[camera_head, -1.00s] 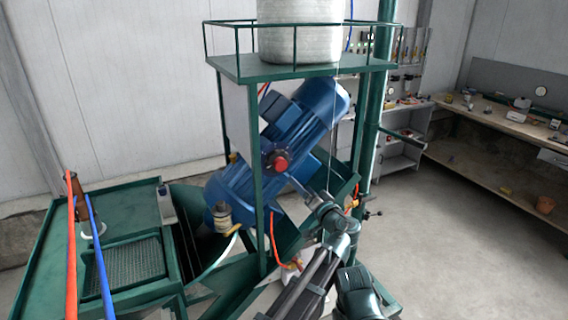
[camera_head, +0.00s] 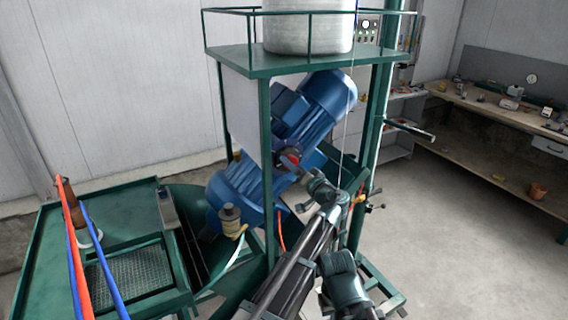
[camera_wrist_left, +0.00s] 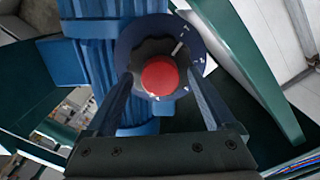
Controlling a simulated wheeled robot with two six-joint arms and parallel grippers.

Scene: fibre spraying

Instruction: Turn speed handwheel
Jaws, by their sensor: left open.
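The speed handwheel (camera_wrist_left: 152,58) is a dark lobed knob with a red centre cap, set on a dark blue dial with white marks. In the head view its red cap (camera_head: 289,159) shows on the blue motor unit, partly hidden by my gripper. My left gripper (camera_wrist_left: 158,80) is open, with one finger on each side of the knob in the wrist view. I cannot tell whether the fingers touch it. In the head view the left gripper (camera_head: 298,170) is small and reaches the knob from the lower right.
The blue motor unit (camera_head: 325,97) sits inside a green frame (camera_head: 265,150), whose post stands close left of the knob. A white spool (camera_head: 305,32) stands on the platform above. Red and blue hoses hang at left. A workbench (camera_head: 490,110) stands at right, with open floor before it.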

